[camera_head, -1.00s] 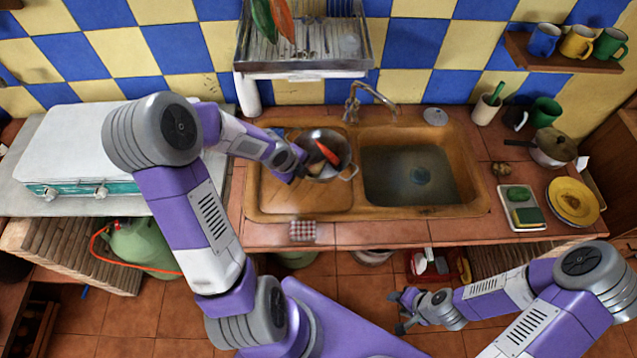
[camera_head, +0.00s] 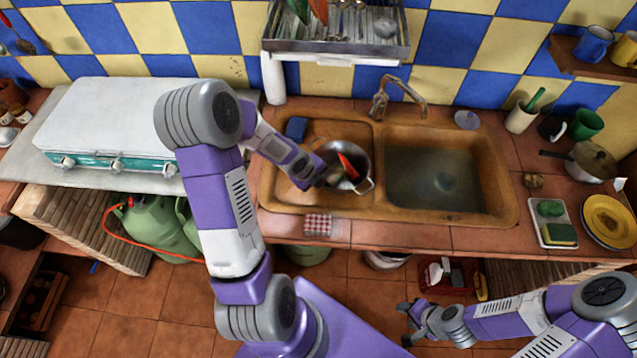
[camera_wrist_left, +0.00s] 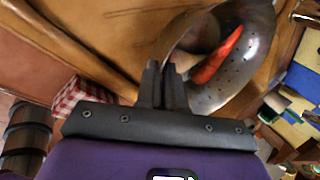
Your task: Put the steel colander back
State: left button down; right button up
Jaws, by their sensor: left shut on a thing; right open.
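The steel colander (camera_head: 364,163) is over the drainboard side of the sink, left of the basin. A red-orange vegetable (camera_head: 348,167) lies in it, with other food beside it. My left gripper (camera_head: 325,179) is shut on the colander's near-left rim; whether it grips a handle or the rim itself is unclear. The left wrist view shows the shut fingers (camera_wrist_left: 165,88) against the perforated colander wall (camera_wrist_left: 262,40). I cannot tell if its base touches the drainboard. My right gripper (camera_head: 409,322) is open and empty, low in front of the counter.
The sink basin (camera_head: 435,180) holds water, with a tap (camera_head: 400,93) behind. A dish rack (camera_head: 340,45) hangs above. A checked cloth (camera_head: 318,224) lies at the front edge, a blue sponge (camera_head: 296,128) behind my left wrist. A white stove (camera_head: 110,125) stands left.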

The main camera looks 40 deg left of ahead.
pick_arm(q)
jog(key=shift+f, duration=0.25)
jog(key=shift+f, duration=0.15)
jog(key=c, duration=1.3)
grip_release()
jog(key=shift+o, duration=0.2)
